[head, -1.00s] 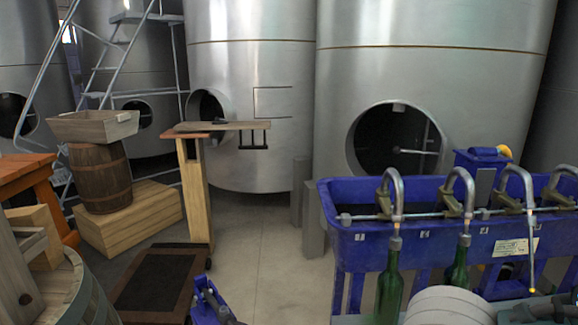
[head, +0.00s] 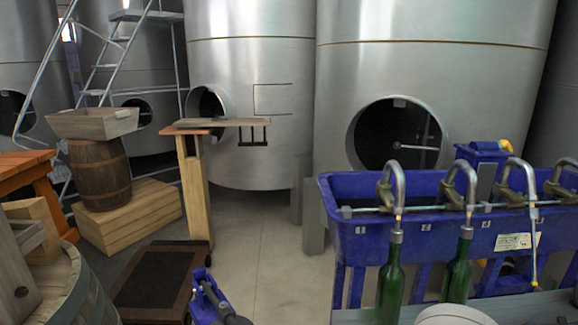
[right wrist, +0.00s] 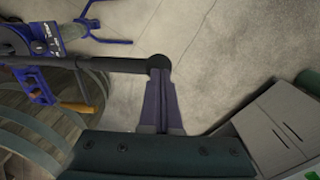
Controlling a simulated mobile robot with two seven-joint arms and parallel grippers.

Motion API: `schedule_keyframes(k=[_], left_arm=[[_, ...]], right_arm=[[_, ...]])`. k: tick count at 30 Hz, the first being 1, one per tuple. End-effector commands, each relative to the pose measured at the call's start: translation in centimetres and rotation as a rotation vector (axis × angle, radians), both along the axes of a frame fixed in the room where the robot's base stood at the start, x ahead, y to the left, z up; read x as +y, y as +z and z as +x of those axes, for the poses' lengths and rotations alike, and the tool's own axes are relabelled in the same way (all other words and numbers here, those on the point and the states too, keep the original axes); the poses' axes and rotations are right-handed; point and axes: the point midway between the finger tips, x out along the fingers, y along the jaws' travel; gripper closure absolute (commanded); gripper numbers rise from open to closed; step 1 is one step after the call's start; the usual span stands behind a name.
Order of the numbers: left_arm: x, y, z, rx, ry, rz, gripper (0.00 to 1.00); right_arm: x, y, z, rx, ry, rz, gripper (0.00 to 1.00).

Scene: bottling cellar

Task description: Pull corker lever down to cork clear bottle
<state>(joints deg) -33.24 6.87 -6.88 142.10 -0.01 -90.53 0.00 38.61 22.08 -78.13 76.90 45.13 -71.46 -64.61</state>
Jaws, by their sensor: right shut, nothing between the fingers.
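The blue corker (head: 203,292) shows at the bottom of the head view, cut off by the edge. Its dark lever (head: 238,320) sticks out to the right and down. In the right wrist view the black lever bar (right wrist: 105,64) comes in from the left and ends in a round knob. My right gripper (right wrist: 160,85) is shut and empty, its fingertips at the knob; I cannot tell whether they touch. The blue corker body (right wrist: 42,80) is at the left there. I cannot make out the clear bottle for sure. My left gripper is not in view.
A blue filler trough (head: 440,235) with bent spouts stands at the right, with green bottles (head: 391,285) under it. A barrel (head: 75,290) is at the lower left, beside a dark low platform (head: 150,285). Grey floor (head: 270,270) lies open between.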

Motion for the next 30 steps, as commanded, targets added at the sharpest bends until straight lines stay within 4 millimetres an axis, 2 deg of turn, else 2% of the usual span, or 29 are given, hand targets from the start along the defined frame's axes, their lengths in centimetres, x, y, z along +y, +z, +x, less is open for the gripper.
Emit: schedule_keyframes(k=[3,17,30], left_arm=[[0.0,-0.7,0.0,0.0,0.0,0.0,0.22],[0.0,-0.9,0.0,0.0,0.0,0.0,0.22],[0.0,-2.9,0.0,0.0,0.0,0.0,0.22]], right_arm=[[-0.2,-0.9,-0.1,0.0,-0.001,-0.002,1.0],[-0.1,-1.1,-0.1,-0.001,0.0,0.0,1.0],[-0.1,-3.6,-0.3,0.0,0.0,0.001,1.0]])
